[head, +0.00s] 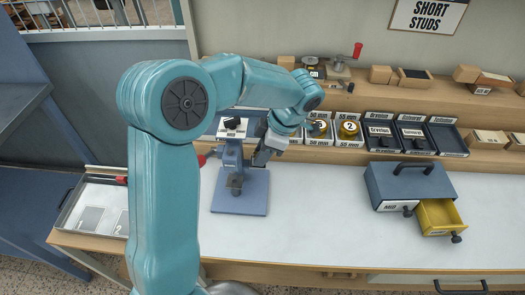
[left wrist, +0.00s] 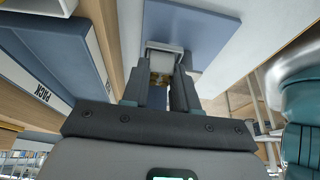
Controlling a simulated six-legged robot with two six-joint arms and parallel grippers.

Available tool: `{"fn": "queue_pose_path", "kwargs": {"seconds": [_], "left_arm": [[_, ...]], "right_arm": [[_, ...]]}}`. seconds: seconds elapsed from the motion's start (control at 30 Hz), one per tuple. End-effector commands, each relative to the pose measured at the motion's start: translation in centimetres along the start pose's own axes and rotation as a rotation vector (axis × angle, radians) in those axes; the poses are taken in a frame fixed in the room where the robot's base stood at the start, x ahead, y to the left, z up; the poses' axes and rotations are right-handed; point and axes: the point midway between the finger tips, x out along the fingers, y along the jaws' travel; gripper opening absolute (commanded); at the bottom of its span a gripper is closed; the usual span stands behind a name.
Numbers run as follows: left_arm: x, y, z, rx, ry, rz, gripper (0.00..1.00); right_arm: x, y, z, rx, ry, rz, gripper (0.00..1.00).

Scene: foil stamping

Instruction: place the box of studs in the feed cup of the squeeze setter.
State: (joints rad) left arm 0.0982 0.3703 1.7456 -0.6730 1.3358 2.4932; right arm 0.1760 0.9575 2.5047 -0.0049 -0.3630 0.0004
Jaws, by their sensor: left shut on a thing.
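The squeeze setter is a blue press (head: 233,158) on a flat blue base plate (head: 255,201), with a red handle (head: 205,158) at its left. Its feed cup is not clearly made out. My left gripper (head: 261,158) is just right of the setter's upper part, fingers angled down. In the left wrist view it (left wrist: 164,85) is shut on a small box of studs (left wrist: 165,48), with a pale grey edge and brass-coloured contents between the fingers. The box is too small to tell in the head view. I cannot tell whether it touches the setter. My right gripper is not in view.
A blue cabinet (head: 412,178) with an open yellow drawer (head: 437,215) stands on the right. Labelled trays (head: 381,133) and brass tins (head: 348,130) line the back. A shallow tray (head: 72,216) lies at left. White bench top (head: 325,225) is clear between setter and cabinet.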

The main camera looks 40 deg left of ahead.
Motion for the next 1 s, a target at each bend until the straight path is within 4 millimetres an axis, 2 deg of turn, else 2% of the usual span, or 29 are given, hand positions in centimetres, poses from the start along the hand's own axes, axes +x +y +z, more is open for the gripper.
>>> {"fn": "queue_pose_path", "kwargs": {"seconds": [0.3,0.33,0.4,0.67,0.8,0.87,1.0], "left_arm": [[0.3,0.0,0.1,0.0,0.0,0.001,0.0],[0.3,0.0,0.1,0.0,0.0,0.001,0.32],[0.2,0.0,0.1,0.0,0.0,0.001,0.54],[0.1,0.0,0.1,0.001,0.0,0.001,0.54],[-0.6,0.1,0.0,0.0,-0.002,0.004,0.54],[-1.6,0.1,0.1,0.001,-0.002,0.005,0.54],[-4.9,0.1,0.1,0.0,-0.004,0.006,0.54]], "right_arm": [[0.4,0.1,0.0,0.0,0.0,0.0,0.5],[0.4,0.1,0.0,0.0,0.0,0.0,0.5],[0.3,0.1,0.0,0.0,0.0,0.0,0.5],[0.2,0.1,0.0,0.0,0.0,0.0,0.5],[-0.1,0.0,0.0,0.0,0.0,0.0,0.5],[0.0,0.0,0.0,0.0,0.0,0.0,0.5],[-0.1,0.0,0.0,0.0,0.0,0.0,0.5]]}}
